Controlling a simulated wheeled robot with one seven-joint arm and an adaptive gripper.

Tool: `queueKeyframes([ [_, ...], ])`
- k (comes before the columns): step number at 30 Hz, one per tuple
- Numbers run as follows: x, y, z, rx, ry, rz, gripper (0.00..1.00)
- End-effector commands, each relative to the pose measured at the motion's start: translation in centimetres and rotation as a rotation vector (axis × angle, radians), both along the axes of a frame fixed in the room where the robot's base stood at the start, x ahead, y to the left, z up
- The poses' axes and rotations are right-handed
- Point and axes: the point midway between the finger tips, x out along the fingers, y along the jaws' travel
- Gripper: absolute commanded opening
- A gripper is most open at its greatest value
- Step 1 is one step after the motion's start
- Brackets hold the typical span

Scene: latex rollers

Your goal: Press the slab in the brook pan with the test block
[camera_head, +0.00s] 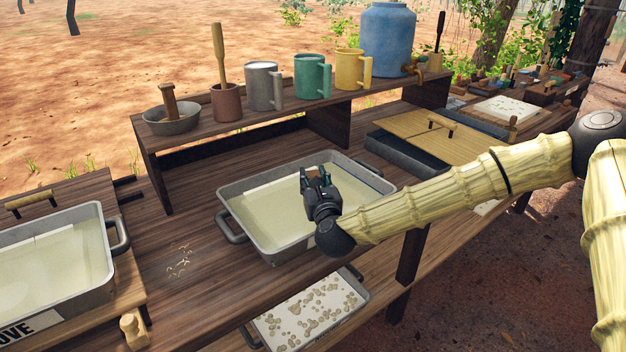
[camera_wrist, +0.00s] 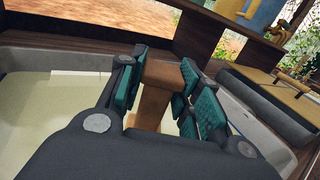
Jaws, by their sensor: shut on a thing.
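My gripper (camera_head: 318,178) is over the middle grey pan (camera_head: 232,230), right of the pan's centre. It is shut on a brown wooden block (camera_wrist: 155,92), the test block by its look, held between green finger pads; the block also shows between the fingers in the wrist view. A pale cream slab (camera_head: 268,212) lies in the middle pan. No label on this pan is visible, so I cannot read its name. The block's lower end is hidden, and I cannot tell whether it touches the slab.
A second grey pan (camera_head: 106,284) at left bears a label ending in "OVE". A raised shelf (camera_head: 232,142) behind holds mugs (camera_head: 312,76), a bowl (camera_head: 171,122) and a blue barrel (camera_head: 387,40). A spotted tray (camera_head: 312,312) sits below; a bamboo-lidded box (camera_head: 425,142) stands right.

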Motion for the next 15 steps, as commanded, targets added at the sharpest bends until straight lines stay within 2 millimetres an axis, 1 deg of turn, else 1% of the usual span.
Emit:
queueKeyframes([
  [8, 0.01, -0.03, -0.52, 0.0, 0.0, 0.0, 0.1],
  [15, -0.01, -0.03, -0.53, 0.0, 0.001, 0.0, 0.1],
])
